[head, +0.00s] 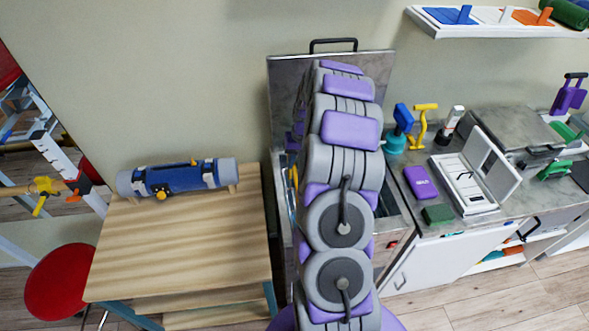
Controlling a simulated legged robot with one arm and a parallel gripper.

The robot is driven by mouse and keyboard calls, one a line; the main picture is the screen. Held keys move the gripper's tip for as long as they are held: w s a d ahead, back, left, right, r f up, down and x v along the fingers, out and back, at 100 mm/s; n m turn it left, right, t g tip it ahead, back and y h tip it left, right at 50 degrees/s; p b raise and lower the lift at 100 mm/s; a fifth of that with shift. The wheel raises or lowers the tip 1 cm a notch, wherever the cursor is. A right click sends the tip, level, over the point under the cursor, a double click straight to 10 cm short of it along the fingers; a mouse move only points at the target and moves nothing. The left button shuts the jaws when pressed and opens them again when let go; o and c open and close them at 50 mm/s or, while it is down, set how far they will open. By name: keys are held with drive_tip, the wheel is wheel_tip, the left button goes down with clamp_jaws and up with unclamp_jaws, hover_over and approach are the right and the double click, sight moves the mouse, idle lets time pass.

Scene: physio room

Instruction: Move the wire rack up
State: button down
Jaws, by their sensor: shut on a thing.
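A steel tank (398,212) with its lid (285,100) raised against the wall stands behind my arm. The lid has a black handle (333,43) on top. My purple and grey arm reaches up the middle of the picture to the tank and covers most of its opening. I cannot make out the wire rack; the arm hides the tank's inside. My gripper is also hidden behind the arm, so I cannot see its fingers or what lies between them. A bit of yellow shows at the tank's left edge, too small to name.
A wooden table (180,245) with a blue roll (185,176) stands left, by a red stool (60,283). Right of the tank, a counter (455,221) holds a white case (465,187), a purple box (420,183) and a green block (437,214). A shelf (480,30) hangs above.

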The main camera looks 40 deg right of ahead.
wheel_tip(320, 180, up, 2)
drive_tip(key=shift+r, duration=0.15)
drive_tip(key=shift+w+d+r, duration=0.1)
drive_tip(key=c, duration=1.5)
unclamp_jaws()
drive_tip(key=o, duration=0.3)
drive_tip(key=shift+s+r, duration=0.1)
drive_tip(key=shift+s, duration=0.1)
drive_tip(key=shift+o, duration=0.5)
drive_tip(key=shift+w, duration=0.15)
wheel_tip(320, 180, up, 17)
drive_tip(key=s+d+p, duration=0.1)
drive_tip(key=d+p, duration=0.1)
drive_tip(key=d, duration=0.1)
drive_tip(key=shift+s+f, duration=0.2)
drive_tip(key=shift+s, duration=0.15)
